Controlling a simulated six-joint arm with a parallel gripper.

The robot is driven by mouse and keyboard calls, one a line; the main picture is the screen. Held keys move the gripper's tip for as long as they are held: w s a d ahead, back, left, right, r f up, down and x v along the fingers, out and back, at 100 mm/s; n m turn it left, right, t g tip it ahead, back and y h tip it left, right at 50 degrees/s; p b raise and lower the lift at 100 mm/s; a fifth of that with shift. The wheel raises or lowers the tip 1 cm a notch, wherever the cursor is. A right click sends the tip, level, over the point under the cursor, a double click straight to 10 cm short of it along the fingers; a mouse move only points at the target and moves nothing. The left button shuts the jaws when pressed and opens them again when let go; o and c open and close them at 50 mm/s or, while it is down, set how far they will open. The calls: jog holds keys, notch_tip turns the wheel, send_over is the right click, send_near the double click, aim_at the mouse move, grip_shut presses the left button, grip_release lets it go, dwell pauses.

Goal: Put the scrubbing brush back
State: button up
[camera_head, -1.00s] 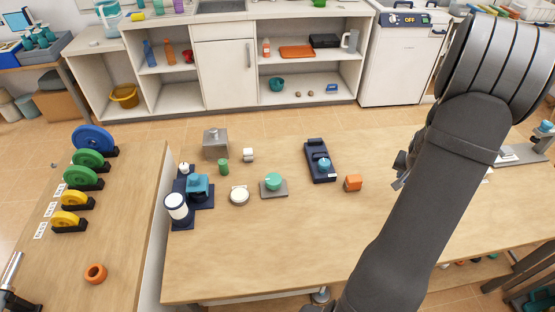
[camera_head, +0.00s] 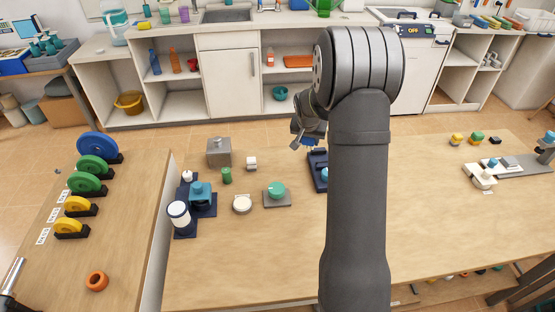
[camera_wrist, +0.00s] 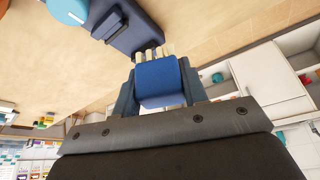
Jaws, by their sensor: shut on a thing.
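The scrubbing brush (camera_wrist: 160,82) shows in the wrist view as a blue block with pale bristle tufts at its far edge. My gripper (camera_wrist: 158,72) is shut on it, with one finger on each side. In the head view my gripper (camera_head: 306,136) hangs above the far edge of the long table, just beyond a dark blue stand (camera_head: 317,171). My arm hides part of that stand. The stand also shows in the wrist view (camera_wrist: 133,32), beyond the bristles, with a light blue round part beside it. I cannot tell the brush apart clearly in the head view.
On the table (camera_head: 255,255) to the left stand a grey box (camera_head: 219,154), a teal knob on a grey plate (camera_head: 277,198), a white disc (camera_head: 242,205) and a navy unit (camera_head: 203,199). The near table is clear left of my arm. Shelves stand behind.

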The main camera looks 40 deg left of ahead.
send_over(278, 158)
jog(key=s, duration=0.1)
jog(key=f, duration=0.6)
jog(key=shift+d+f, duration=0.3)
jog(key=shift+f, duration=2.1)
jog(key=shift+f, duration=0.1)
jog(key=o, duration=1)
jog(key=v, duration=1.2)
